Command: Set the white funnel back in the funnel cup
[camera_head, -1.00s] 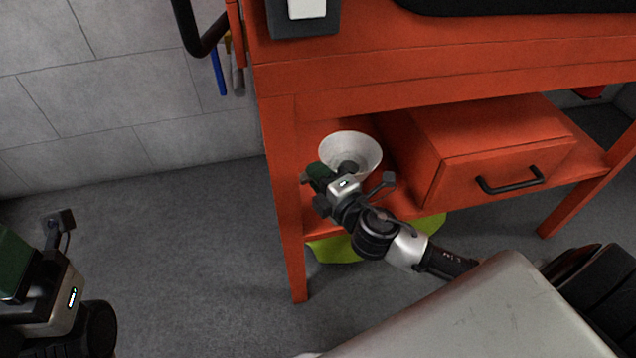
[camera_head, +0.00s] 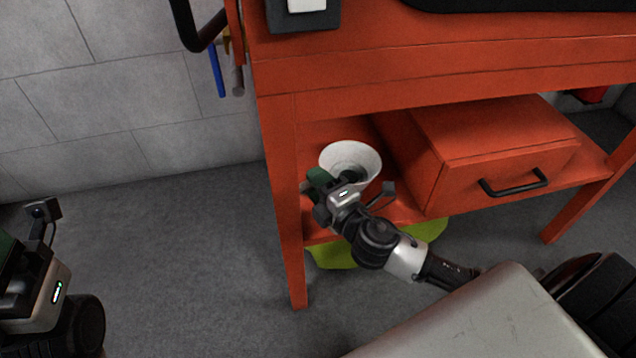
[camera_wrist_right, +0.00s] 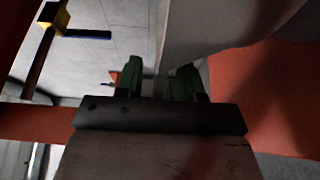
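The white funnel (camera_head: 367,160) is wide end up at the left end of the red bench's lower shelf. My right gripper (camera_head: 318,181) is at its near left side. In the right wrist view the two green fingers (camera_wrist_right: 160,80) stand apart with a visible gap. The funnel's pale wall (camera_wrist_right: 215,25) fills the upper right, and its edge reaches down to the gap. I cannot tell whether the fingers touch it. The funnel's lower part is hidden by my right gripper, and I cannot make out a funnel cup. My left gripper (camera_head: 12,275) is at the left edge, its fingertips out of frame.
The shelf's red drawer box (camera_head: 490,150) with a black handle stands right of the funnel. The red bench leg (camera_head: 289,220) is close to my right gripper's left. A yellow-green thing (camera_head: 335,256) lies below the shelf. Tools hang at the bench's left side.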

